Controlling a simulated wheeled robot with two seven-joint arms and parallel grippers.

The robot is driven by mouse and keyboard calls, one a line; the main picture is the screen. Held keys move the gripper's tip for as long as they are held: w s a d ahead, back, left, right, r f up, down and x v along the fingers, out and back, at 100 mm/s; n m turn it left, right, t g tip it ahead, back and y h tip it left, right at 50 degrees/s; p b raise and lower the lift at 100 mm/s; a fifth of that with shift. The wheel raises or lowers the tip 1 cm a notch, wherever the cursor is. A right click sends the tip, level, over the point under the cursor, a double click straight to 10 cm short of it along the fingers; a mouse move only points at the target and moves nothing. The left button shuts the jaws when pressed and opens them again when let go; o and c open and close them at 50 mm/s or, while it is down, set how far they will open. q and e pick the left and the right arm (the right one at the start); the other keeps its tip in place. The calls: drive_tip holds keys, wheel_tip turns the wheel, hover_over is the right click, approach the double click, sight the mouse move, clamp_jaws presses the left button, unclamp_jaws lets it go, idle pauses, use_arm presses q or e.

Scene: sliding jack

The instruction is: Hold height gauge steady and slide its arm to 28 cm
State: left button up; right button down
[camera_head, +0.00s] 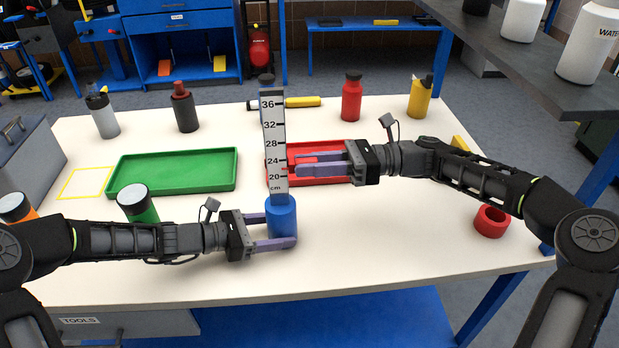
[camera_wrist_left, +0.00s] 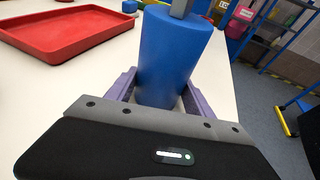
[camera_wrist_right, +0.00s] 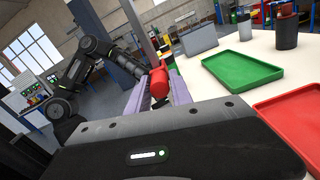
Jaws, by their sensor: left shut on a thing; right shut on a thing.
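The height gauge has a blue cylindrical base (camera_head: 283,220) and an upright grey scale post (camera_head: 274,125) with cm numbers. The base stands upright on the table. My left gripper (camera_head: 281,230) is shut on the base, with one finger on each side; the left wrist view shows the base between the fingers (camera_wrist_left: 160,70). My right gripper (camera_head: 302,166) is shut on the gauge's red arm, seen between the fingers in the right wrist view (camera_wrist_right: 158,84). A red edge by the scale lies between 20 and 24, around 22. The fingers partly hide the red arm.
A red tray (camera_head: 335,148) lies behind the right gripper and a green tray (camera_head: 170,186) lies at left. Several bottles stand along the back, including a red one (camera_head: 351,98). A red ring (camera_head: 491,222) sits at right. The front middle of the table (camera_head: 370,250) is clear.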

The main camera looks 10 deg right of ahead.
sight(310, 159)
use_arm(q)
drive_tip(key=shift+a, duration=0.1)
use_arm(e)
wheel_tip(310, 159, up, 6)
drive_tip(key=shift+r, duration=0.1)
drive_tip(key=c, duration=1.2)
unclamp_jaws()
drive_tip(key=shift+c, duration=0.2)
drive_tip(key=d, duration=1.2)
